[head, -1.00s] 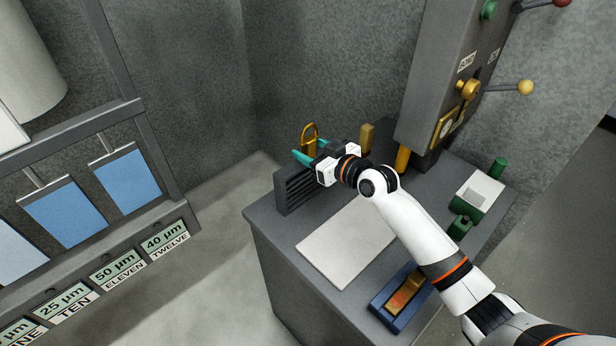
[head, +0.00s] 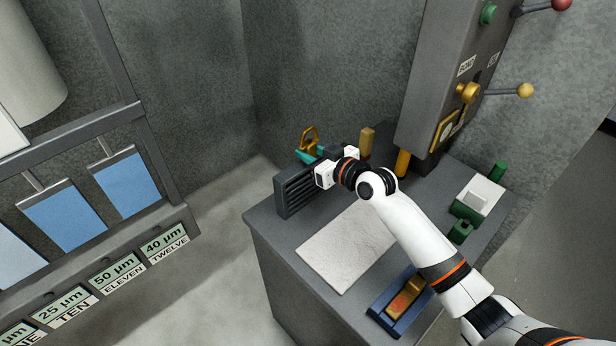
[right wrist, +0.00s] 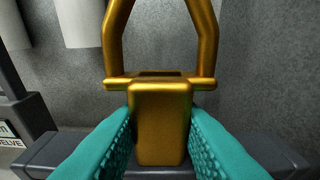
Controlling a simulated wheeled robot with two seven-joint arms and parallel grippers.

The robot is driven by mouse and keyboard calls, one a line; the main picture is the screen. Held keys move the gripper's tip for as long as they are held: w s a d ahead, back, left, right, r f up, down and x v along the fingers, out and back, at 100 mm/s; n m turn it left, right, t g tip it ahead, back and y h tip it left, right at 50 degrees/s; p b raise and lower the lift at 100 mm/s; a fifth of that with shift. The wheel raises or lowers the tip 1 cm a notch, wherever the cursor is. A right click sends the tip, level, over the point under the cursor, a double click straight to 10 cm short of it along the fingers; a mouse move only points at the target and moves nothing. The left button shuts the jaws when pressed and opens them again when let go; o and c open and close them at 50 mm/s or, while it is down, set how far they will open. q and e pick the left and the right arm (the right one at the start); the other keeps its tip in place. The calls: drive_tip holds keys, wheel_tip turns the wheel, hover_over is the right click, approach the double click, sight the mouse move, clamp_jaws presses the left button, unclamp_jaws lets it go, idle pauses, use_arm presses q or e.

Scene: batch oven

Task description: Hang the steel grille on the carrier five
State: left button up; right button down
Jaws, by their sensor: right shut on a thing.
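My right gripper (head: 308,158) is over the left back of the grey bench. Its teal fingers are shut on the block of a brass-coloured piece (head: 309,138) with a loop on top. In the right wrist view the brass block (right wrist: 160,125) sits between both fingers, with a flange and the loop above it. No steel grille can be made out for certain. Carriers with hanging blue panels (head: 126,182) stand at the left; readable labels include TEN, ELEVEN and TWELVE (head: 168,250). No label five shows. My left gripper is not in view.
A dark slotted block (head: 296,192) stands on the bench (head: 265,225) beside my gripper. A pale plate (head: 345,245), a blue holder (head: 387,318), a green fixture (head: 480,200) and a tall grey lever unit (head: 430,90) are nearby. Floor lies open between bench and carriers.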

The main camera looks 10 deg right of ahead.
sight(311, 144)
drive_tip(key=shift+r+p, duration=1.65)
drive_tip(key=shift+r, duration=0.45)
drive_tip(key=shift+f, duration=0.15)
